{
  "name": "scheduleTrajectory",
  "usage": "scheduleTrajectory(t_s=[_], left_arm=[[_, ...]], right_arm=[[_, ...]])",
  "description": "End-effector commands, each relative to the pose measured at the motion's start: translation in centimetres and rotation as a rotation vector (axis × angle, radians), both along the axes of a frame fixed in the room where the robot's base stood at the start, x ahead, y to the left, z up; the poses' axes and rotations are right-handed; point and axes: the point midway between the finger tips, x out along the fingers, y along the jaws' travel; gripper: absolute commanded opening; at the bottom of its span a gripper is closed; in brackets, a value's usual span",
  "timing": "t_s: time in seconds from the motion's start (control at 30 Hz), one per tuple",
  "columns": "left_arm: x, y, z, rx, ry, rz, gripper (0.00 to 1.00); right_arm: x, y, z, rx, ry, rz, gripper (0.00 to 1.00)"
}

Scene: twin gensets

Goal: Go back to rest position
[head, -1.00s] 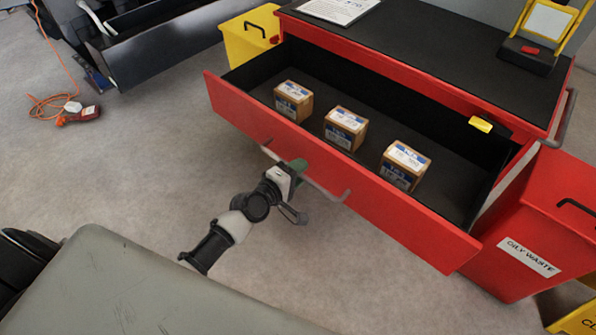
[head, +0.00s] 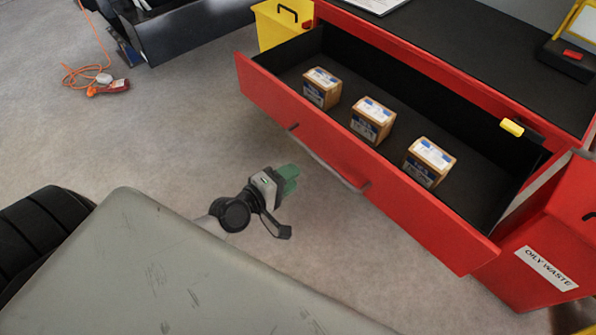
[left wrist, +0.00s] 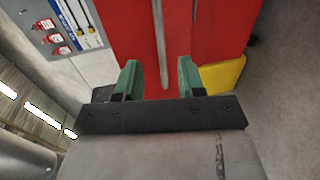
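My left gripper (head: 286,182) is in front of the open red drawer (head: 352,163), apart from the drawer's bar handle (head: 328,160). In the left wrist view its two green fingers (left wrist: 160,80) stand apart with nothing between them. The handle (left wrist: 161,45) shows ahead of them against the red drawer front. The drawer is pulled out and holds three small cardboard boxes in a row: left (head: 322,88), middle (head: 372,120) and right (head: 429,162). My right gripper is not in view.
The red cabinet (head: 455,62) has a black top. A red oily waste bin (head: 545,255) stands at the right and a yellow bin (head: 282,22) behind the drawer's left end. An orange cable with a red device (head: 108,88) lies on the floor at upper left. Open floor (head: 170,130) lies left of the drawer.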

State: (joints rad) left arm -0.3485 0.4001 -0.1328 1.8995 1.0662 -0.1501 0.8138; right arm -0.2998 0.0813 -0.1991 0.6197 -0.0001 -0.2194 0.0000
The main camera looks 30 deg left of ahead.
Motion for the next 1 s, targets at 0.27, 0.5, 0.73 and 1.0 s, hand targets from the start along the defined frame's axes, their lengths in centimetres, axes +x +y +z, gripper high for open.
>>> scheduleTrajectory(t_s=[0.27,0.5,0.73,1.0], left_arm=[[-0.1,0.0,0.0,0.0,0.0,0.0,0.39],[-0.1,0.0,0.0,0.0,0.001,0.0,0.39],[-1.2,1.3,-5.8,0.212,0.099,0.003,0.39],[-11.3,3.0,-21.5,0.822,0.413,-0.25,0.39]], right_arm=[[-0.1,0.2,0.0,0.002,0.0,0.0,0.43],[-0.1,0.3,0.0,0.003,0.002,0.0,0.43],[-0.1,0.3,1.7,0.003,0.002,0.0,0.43],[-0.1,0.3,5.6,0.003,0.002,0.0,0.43]])
